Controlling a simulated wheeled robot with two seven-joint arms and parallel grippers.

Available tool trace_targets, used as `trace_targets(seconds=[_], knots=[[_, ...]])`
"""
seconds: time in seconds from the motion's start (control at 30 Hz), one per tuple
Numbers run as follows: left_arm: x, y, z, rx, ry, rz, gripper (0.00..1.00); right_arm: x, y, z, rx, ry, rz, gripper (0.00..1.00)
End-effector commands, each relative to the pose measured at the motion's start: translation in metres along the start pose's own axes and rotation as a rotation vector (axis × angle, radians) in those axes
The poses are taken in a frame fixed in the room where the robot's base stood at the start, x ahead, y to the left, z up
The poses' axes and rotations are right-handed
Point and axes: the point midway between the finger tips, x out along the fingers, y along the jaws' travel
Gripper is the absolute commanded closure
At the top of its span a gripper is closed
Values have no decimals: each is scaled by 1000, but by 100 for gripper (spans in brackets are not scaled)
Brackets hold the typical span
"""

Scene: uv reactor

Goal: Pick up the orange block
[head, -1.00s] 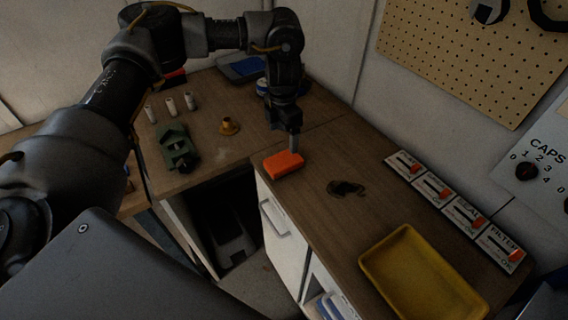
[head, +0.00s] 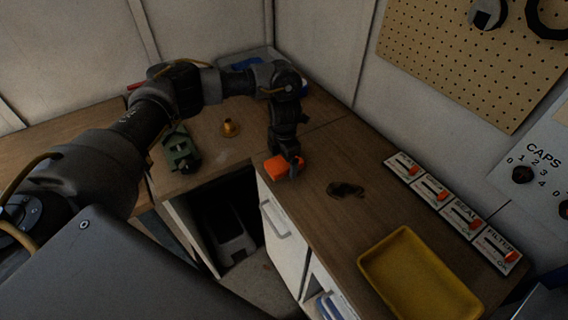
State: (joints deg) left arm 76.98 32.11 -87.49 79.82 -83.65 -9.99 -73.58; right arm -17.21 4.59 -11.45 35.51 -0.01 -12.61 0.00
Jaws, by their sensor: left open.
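The orange block (head: 277,168) lies on the wooden counter near its front edge, at the corner by the white cabinet. My left gripper (head: 293,174) points down at the block's right and far side, with its fingertips low beside or around it. The left jaws are open. The fingers partly cover the block's right end, and I cannot tell whether they touch it. My right gripper is not in view.
A yellow tray (head: 374,277) stands to the right on the counter. A dark flat object (head: 345,189) lies between. Labelled switches (head: 465,216) line the wall side. A green device (head: 181,150) and a brass piece (head: 230,128) are at the left.

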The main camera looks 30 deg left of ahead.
Motion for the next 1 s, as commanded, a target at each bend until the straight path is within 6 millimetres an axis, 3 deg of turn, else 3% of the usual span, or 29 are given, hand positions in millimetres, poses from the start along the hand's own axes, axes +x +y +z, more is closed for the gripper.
trace_targets(seconds=[0.23,0.63,1.0], knots=[[2,0,0,1,-1,1,13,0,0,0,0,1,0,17],[1,0,0,1,-1,1,63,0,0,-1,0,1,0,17],[-4,0,1,1,-4,2,63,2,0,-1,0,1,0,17]])
